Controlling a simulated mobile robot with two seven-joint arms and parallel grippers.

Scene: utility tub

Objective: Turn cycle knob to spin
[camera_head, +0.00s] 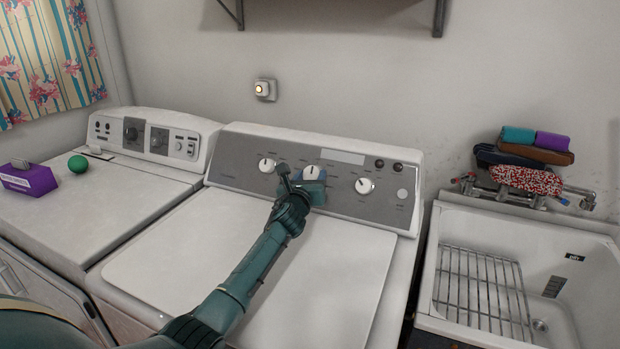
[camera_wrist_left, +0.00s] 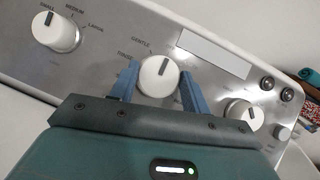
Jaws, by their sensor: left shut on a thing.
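The washer's control panel (camera_head: 232,155) carries three white knobs. My left gripper (camera_head: 305,181) is shut on the middle knob (camera_head: 312,172), with one blue finger on each side of it in the left wrist view (camera_wrist_left: 155,80). The word "GENTLE" and another short word stand near this middle knob (camera_wrist_left: 158,75); its dark mark points up and slightly right there. The left knob (camera_head: 266,165) is marked small, medium and large. The right knob (camera_head: 363,185) is free; its labels are too small to read. My right gripper is not in view.
The washer lid (camera_head: 180,255) is clear under my left arm. A dryer (camera_head: 60,215) at the left holds a green ball (camera_head: 78,164) and a purple box (camera_head: 30,180). A sink (camera_head: 575,235) with a wire rack (camera_head: 480,290) and folded cloths (camera_head: 525,158) is at the right.

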